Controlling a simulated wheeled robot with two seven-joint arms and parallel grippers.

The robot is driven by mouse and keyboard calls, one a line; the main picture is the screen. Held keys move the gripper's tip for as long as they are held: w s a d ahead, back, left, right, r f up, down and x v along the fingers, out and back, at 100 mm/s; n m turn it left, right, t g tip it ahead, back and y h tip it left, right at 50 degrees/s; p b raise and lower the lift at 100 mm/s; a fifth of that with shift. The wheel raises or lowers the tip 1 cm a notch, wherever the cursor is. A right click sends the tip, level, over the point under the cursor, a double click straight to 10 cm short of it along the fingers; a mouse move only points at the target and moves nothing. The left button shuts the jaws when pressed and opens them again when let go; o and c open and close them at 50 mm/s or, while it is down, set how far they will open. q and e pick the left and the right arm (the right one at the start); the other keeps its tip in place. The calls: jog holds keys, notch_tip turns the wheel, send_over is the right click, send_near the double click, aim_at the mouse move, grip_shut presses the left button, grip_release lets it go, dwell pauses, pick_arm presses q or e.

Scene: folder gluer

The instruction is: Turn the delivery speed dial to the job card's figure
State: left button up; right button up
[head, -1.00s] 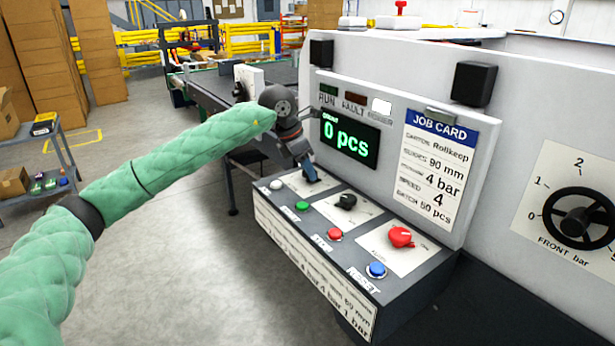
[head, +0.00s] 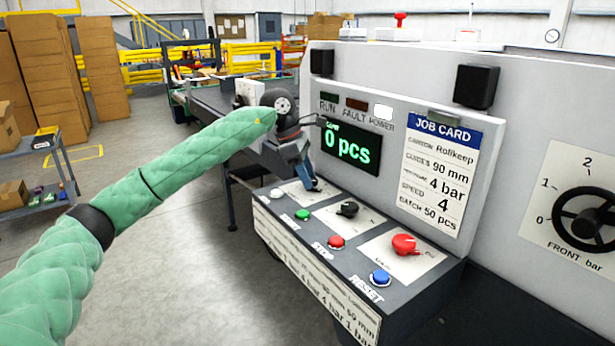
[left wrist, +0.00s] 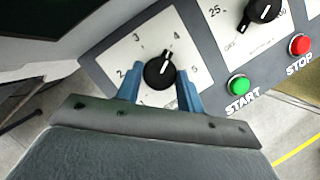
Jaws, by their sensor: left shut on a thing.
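The delivery speed dial (left wrist: 157,74) is a round black knob with a white pointer on a pale plate marked 2, 3, 4 and 5. Its pointer is at or very close to 4. My left gripper (left wrist: 160,88) has its two blue fingers on either side of this knob and is shut on it. In the head view, my left gripper (head: 310,184) comes down over the farthest plate of the control desk and hides the knob. The job card (head: 439,172) shows SPEED 4. My right gripper is not in view.
Beside it on the desk are a second black knob (head: 347,208), a red knob (head: 405,243), and the green START (head: 302,215), red STOP (head: 336,242) and blue RESET (head: 380,278) buttons. The display (head: 350,148) reads 0 pcs. Open floor lies left of the desk.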

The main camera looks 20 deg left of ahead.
pick_arm(q)
jog(key=shift+w+a+r, duration=0.1)
jog(key=shift+a+r, duration=0.05)
jog(key=shift+r, duration=0.05)
jog(key=o, duration=0.8)
jog(key=shift+o, duration=0.9)
jog(key=shift+f, duration=0.15)
jog(key=b+v, duration=0.1)
jog(key=v, duration=0.6)
jog(key=shift+a+r, duration=0.2)
jog(key=shift+r, duration=0.15)
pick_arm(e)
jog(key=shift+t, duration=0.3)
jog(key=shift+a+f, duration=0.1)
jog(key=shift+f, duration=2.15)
